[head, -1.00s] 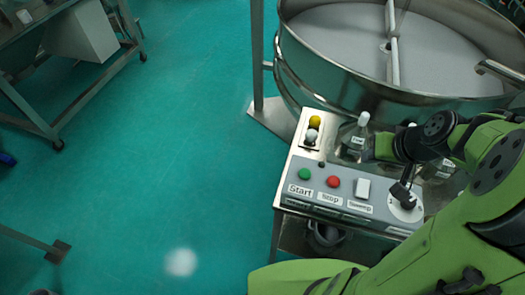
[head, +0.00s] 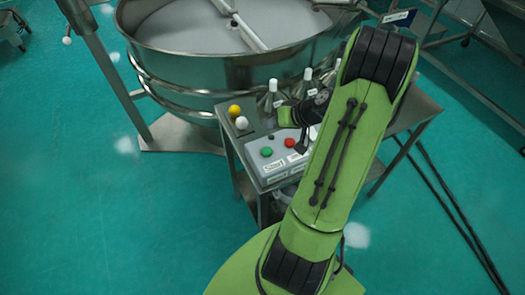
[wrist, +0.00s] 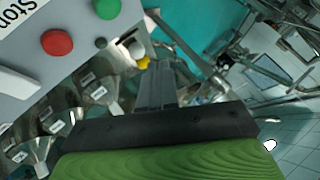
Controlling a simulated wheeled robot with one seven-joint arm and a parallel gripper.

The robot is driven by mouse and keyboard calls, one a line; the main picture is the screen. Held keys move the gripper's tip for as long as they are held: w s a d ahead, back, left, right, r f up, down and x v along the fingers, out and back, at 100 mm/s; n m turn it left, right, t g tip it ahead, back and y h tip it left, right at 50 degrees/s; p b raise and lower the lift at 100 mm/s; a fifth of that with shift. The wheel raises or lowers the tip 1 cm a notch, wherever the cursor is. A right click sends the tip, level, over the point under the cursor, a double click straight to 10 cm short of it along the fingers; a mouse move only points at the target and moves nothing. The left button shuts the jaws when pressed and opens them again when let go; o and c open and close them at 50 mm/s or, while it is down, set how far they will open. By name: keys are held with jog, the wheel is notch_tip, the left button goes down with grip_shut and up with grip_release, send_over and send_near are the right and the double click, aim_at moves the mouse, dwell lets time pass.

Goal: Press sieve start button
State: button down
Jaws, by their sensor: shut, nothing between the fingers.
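The green start button (head: 266,152) is on the grey sloped control box (head: 262,181), above a "Start" label, with the red button (head: 289,142) to its right. In the wrist view the green button (wrist: 107,8) is at the top edge, partly cut off, and the red button (wrist: 57,42) is at the upper left. My gripper (head: 286,117) is over the back of the box, behind the red button. In the wrist view its shut, empty fingers (wrist: 157,70) are right of and below the green button, apart from it. Part of the box is behind my arm.
A large round steel sieve (head: 190,72) stands behind the box. A yellow knob (head: 234,111) and a white knob (head: 241,123) are at the box's left. Several labelled flasks (head: 271,100) stand close behind my gripper. The teal floor at left is open.

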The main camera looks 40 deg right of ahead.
aim_at(270, 152)
jog(key=f+b, duration=0.3)
jog(key=f, duration=0.1)
jog(key=f+b, duration=0.3)
jog(key=f, duration=0.1)
jog(key=shift+a+f, duration=0.2)
jog(key=shift+f, duration=0.25)
dwell(1.6)
jog(key=shift+f+b, duration=0.4)
jog(key=shift+b, duration=0.4)
jog(key=shift+f+b, duration=0.5)
jog(key=shift+b, duration=0.05)
dwell(0.5)
jog(key=shift+r+p, duration=0.6)
jog(key=shift+r, duration=0.4)
